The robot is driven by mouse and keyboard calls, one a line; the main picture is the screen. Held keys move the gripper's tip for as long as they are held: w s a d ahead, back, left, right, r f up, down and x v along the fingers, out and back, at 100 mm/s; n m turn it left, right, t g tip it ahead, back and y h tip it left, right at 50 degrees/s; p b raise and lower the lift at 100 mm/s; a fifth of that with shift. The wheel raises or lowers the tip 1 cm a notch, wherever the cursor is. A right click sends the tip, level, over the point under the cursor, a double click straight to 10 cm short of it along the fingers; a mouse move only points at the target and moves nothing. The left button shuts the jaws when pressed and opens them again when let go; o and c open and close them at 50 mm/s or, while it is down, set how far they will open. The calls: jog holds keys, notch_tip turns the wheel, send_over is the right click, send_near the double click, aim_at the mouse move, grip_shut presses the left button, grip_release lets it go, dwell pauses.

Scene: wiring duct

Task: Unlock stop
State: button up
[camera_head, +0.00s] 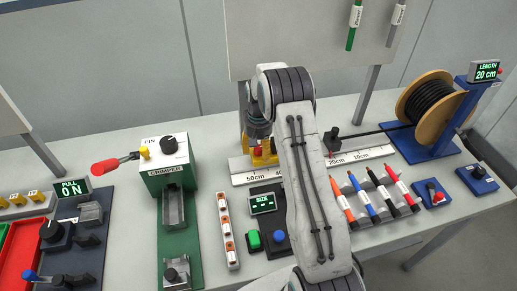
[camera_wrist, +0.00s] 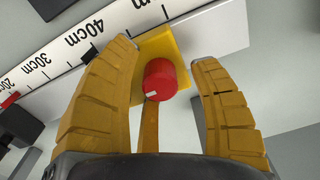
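The stop is a yellow block with a red knob (camera_wrist: 161,79) on top, set on the white ruler (camera_wrist: 75,50) just past the 40cm mark. The knob has a small white mark on its side. My gripper (camera_wrist: 170,78) is open, with its yellow fingers on either side of the knob. Clear gaps show between the knob and both fingers. In the head view my arm hides part of the ruler, and the stop's yellow and red parts (camera_head: 264,154) show just left of it, below my wrist.
A cable spool (camera_head: 432,103) on a blue stand is at the right, its black cable running left to a black block (camera_head: 331,139) on the ruler. Colored pens (camera_head: 375,193) lie right of my arm. A green crimper (camera_head: 169,161) stands at the left.

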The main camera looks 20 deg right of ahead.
grip_shut()
dwell(0.3)
jog(key=shift+f+n+b, duration=0.15)
jog(key=shift+n+b, duration=0.65)
jog(key=shift+n, duration=0.3)
jog(key=shift+n+b, duration=0.75)
jog(key=shift+n, duration=0.95)
jog(key=shift+s, duration=0.1)
grip_release()
